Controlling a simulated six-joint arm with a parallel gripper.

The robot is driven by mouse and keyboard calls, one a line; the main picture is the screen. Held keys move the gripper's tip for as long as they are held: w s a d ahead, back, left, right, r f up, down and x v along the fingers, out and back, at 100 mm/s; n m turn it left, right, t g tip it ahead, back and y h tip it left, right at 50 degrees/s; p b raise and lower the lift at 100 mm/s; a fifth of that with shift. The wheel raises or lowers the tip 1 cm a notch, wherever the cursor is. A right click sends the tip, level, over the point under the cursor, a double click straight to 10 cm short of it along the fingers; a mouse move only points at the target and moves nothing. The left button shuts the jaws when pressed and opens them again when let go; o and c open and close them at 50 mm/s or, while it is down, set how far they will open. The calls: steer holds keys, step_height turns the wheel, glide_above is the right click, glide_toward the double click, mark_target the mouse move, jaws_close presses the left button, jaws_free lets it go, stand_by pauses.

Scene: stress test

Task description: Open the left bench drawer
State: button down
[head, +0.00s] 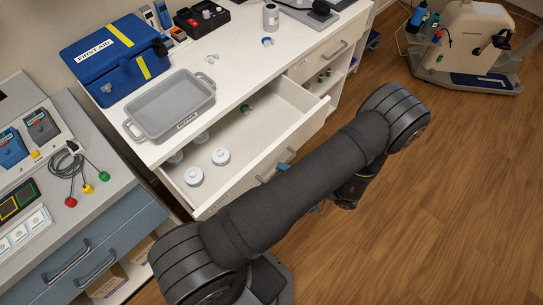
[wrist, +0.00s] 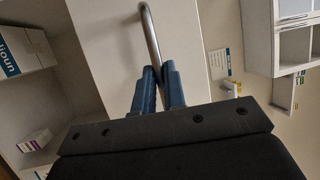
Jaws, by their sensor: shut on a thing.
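The left bench drawer (head: 262,138) is white and stands pulled out from the bench. Several white-lidded jars and a small green item lie inside it. Its metal bar handle (wrist: 149,28) shows between my blue fingertips in the wrist view. My gripper (wrist: 158,88) is shut on this handle. In the head view, a blue fingertip of my gripper (head: 284,167) shows at the drawer front, while my dark arm hides the rest of the gripper and part of the front.
A grey tray (head: 133,130) and a blue first aid box (head: 100,65) stand on the bench top. The right drawer (head: 325,56) is shut. A blue-grey cabinet (head: 75,255) is at left.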

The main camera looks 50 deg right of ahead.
steer(key=shift+s, duration=1.65)
steer(key=c, duration=1.5)
jaws_free()
steer(key=v, duration=1.2)
